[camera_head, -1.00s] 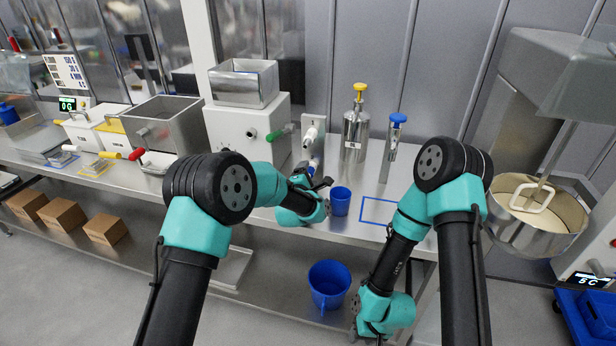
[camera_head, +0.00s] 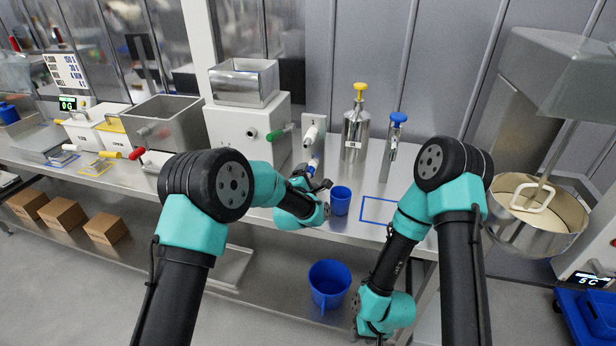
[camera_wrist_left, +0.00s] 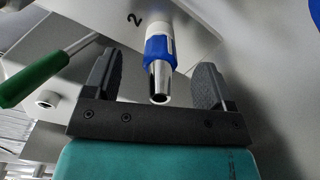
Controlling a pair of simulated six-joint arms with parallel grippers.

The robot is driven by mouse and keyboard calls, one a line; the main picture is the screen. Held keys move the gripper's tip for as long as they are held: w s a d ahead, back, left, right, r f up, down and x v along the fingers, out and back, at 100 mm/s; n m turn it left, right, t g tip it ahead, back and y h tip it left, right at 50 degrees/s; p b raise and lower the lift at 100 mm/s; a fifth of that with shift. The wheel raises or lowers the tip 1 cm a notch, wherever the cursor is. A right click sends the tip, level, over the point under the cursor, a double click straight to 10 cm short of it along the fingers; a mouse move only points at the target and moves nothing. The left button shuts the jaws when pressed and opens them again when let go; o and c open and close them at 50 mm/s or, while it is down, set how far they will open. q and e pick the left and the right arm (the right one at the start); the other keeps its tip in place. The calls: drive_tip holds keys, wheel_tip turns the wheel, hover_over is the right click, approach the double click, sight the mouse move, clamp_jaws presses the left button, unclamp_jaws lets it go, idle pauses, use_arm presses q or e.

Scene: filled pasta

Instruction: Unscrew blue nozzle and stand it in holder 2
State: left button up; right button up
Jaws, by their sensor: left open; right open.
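The blue nozzle (camera_wrist_left: 159,52) has a white upper part, a blue collar and a tapered metal tip. It points down between the open fingers of my left gripper (camera_wrist_left: 152,88), with gaps on both sides. In the head view the nozzle (camera_head: 314,164) hangs below a white fitting at an upright metal panel, partly hidden by my left gripper (camera_head: 318,184). A grey panel marked 2 (camera_wrist_left: 134,20) is behind it in the wrist view. How the nozzle is attached at its top is unclear. My right gripper (camera_head: 355,318) is low at the bottom, empty and mostly hidden.
A blue cup (camera_head: 340,200) stands just right of my left gripper, beside a blue outlined square (camera_head: 378,210). A white machine with a green lever (camera_head: 280,132) is at left. A steel bottle (camera_head: 355,132) and a blue-topped dispenser (camera_head: 391,150) stand behind. A blue bucket (camera_head: 329,284) is below.

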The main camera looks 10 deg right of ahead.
use_arm(q)
drive_tip(key=shift+v, duration=2.75)
drive_tip(key=shift+s, duration=0.1)
drive_tip(key=v, duration=1.7)
drive_tip(key=shift+s+r, duration=0.1)
drive_tip(key=s+a+f+m+g+y, duration=0.3)
drive_tip(key=a+f+m+g, duration=0.4)
drive_tip(key=a+f, duration=0.85)
drive_tip(key=s+a+f+m+g, duration=0.4)
drive_tip(key=s+a+f, duration=0.1)
drive_tip(key=s, duration=0.3)
drive_tip(key=s+a+f+m+g, duration=0.4)
drive_tip(key=s+a+f, duration=0.2)
drive_tip(key=s+f, duration=0.1)
drive_tip(key=shift+s+f+m+g+y, duration=0.3)
drive_tip(key=shift+s+f+m, duration=0.1)
drive_tip(key=shift+s, duration=0.45)
